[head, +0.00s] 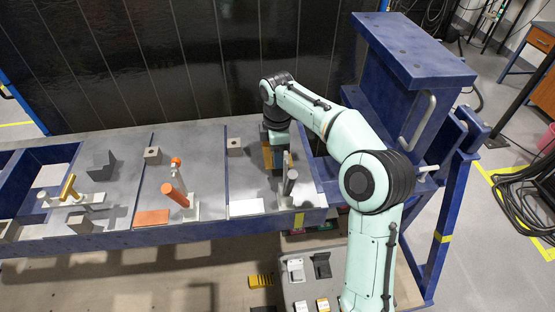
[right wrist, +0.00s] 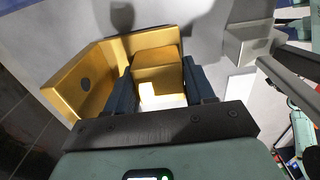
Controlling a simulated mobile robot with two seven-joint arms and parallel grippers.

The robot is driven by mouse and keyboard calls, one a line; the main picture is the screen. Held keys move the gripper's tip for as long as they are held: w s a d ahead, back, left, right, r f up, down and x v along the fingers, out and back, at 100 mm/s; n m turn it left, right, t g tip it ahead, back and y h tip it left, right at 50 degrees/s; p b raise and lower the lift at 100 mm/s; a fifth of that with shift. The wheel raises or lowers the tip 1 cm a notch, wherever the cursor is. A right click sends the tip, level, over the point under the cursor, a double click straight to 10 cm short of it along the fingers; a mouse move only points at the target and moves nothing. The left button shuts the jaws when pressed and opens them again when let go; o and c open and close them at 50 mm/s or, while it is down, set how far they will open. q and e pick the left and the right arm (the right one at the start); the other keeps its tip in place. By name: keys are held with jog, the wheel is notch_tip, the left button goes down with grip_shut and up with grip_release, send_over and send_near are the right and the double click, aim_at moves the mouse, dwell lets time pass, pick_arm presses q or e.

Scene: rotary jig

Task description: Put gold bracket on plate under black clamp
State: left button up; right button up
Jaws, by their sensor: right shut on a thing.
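The gold bracket (right wrist: 88,82) is an angled gold piece with a round hole in one face. My right gripper (right wrist: 160,84) is shut on it, with a dark finger on either side of its block part. In the head view my right gripper (head: 276,158) points down over the rightmost panel, behind the black clamp (head: 289,183). The arm and fingers partly hide the bracket there. The clamp has an upright dark handle on a pale base. A white plate (head: 246,207) lies left of the clamp. Whether the bracket touches the panel is unclear. My left gripper is out of view.
An orange-handled clamp (head: 175,194) and an orange plate (head: 151,217) occupy the middle panel. A gold-handled clamp (head: 69,187) and a grey bracket (head: 102,165) are on the left panel. A small holed block (head: 234,147) sits left of my right gripper. A blue frame (head: 400,80) stands at right.

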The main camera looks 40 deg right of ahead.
jog(key=shift+s+f, duration=0.25)
jog(key=shift+f, duration=0.85)
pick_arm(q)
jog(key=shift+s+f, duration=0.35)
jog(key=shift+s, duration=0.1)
pick_arm(e)
jog(key=shift+w, duration=0.15)
jog(key=shift+f, duration=0.2)
jog(key=o, duration=1.4)
